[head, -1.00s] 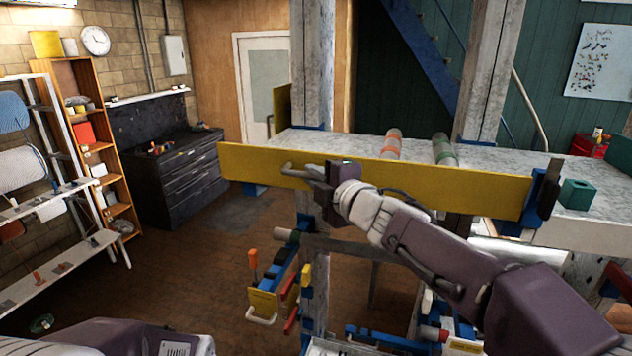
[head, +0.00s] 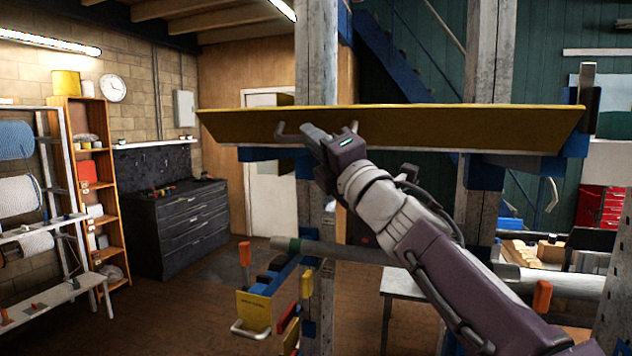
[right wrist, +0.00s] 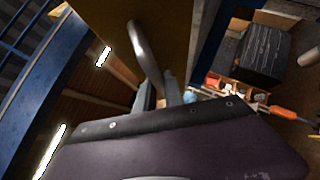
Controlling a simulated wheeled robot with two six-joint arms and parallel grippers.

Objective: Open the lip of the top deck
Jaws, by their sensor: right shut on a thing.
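The lip (head: 400,130) is a long yellow board along the front of the top deck, seen from a little below in the head view. Its upper edge seems to lean toward me. A grey bar handle (head: 287,133) sticks out near its left end. My right gripper (head: 308,133) is shut on this handle. In the right wrist view the handle (right wrist: 143,48) runs down to the fingers (right wrist: 160,92), beside the lip's dark yellow face (right wrist: 110,18). The deck's upper surface is hidden behind the lip. My left gripper is not in view.
Upright posts (head: 315,55) and (head: 487,90) stand behind the lip. A lower yellow plate (head: 254,312) with a handle juts out below left. A dark drawer cabinet (head: 178,225) and orange shelf (head: 90,190) stand at the left. The floor between is clear.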

